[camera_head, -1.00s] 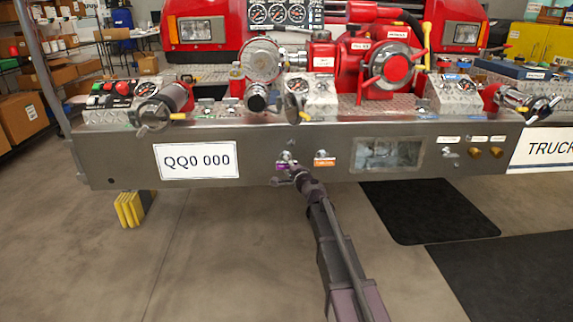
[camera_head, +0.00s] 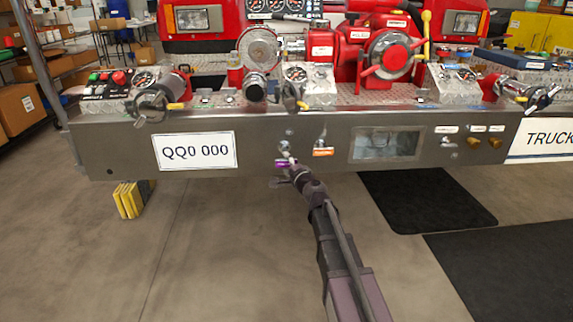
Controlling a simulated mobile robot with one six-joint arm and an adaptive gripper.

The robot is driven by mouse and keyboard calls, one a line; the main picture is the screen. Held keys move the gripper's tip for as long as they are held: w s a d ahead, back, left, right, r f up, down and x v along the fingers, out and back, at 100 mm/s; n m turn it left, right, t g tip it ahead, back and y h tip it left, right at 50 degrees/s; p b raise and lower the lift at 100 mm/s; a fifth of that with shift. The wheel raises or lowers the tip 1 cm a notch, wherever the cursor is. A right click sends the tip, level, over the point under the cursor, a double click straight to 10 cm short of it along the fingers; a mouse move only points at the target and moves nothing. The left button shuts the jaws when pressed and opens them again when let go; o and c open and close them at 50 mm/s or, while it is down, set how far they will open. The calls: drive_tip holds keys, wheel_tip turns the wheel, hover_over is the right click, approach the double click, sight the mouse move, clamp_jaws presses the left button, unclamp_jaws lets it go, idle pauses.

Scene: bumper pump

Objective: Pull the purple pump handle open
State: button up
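The purple pump handle (camera_head: 283,162) shows as a small purple label or grip on the front bumper face, with a small metal knob (camera_head: 285,145) just above it. My gripper (camera_head: 284,174) is at the end of my arm, which reaches up from the lower right. Its tip is right at the purple part, in front of and just below it. The fingers are small and dark, so I cannot tell whether they are open or shut, or whether they touch the handle.
An orange-labelled handle (camera_head: 322,149) sits close to the right. The licence plate (camera_head: 195,151) is to the left, and a recessed window (camera_head: 388,145) is further right on the steel bumper (camera_head: 120,150). The floor below is open, with black mats (camera_head: 425,200) at right and yellow blocks (camera_head: 130,200) at left.

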drive_tip(key=v, duration=1.2)
idle(0.3)
drive_tip(key=shift+a, duration=0.15)
